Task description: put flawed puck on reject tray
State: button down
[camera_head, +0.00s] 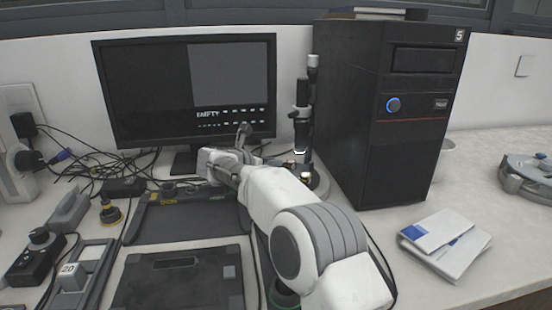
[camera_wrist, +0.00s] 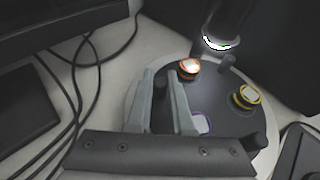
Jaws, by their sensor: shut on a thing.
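In the wrist view, my gripper (camera_wrist: 168,98) is over the left part of a round dark turntable (camera_wrist: 222,92) with a pale rim. Its fingers are closed around a narrow dark thing, probably one of the turntable's upright pegs; it is mostly hidden. Three pucks sit on the turntable: one with an orange ring (camera_wrist: 189,68) under a lit scope, one with a yellow ring (camera_wrist: 247,96) at right, and one with a purple ring (camera_wrist: 202,124) near the fingers. I cannot tell which is flawed. In the head view my arm hides most of the turntable. I cannot identify the reject tray.
A monitor (camera_head: 185,85) reading "EMPTY" stands behind. A black scope column (camera_head: 303,115) and computer tower (camera_head: 385,115) stand close on the right. Dark flat trays (camera_head: 185,222) and a control box (camera_head: 35,255) lie at left, with loose cables. Papers (camera_head: 445,243) lie right.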

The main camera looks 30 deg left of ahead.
jog(key=shift+w+r+h+p, duration=0.15)
jog(key=shift+r+h+p, duration=0.15)
jog(key=shift+p, duration=0.45)
jog(key=p, duration=0.2)
jog(key=m+h+p, duration=0.1)
jog(key=p, duration=0.2)
jog(key=shift+w+a+r+m, duration=0.3)
jog(key=shift+a, duration=0.05)
jog(key=shift+p, duration=0.5)
jog(key=shift+h+p, duration=0.3)
jog(key=shift+p, duration=0.1)
jog(key=shift+w+d+f+m+g+h+p, duration=0.15)
jog(key=shift+d+f+m+g+h+p, duration=0.3)
jog(key=shift+p, duration=0.35)
jog(key=c, duration=1.1)
grip_release()
jog(key=shift+a+r, duration=0.1)
jog(key=shift+a, duration=0.05)
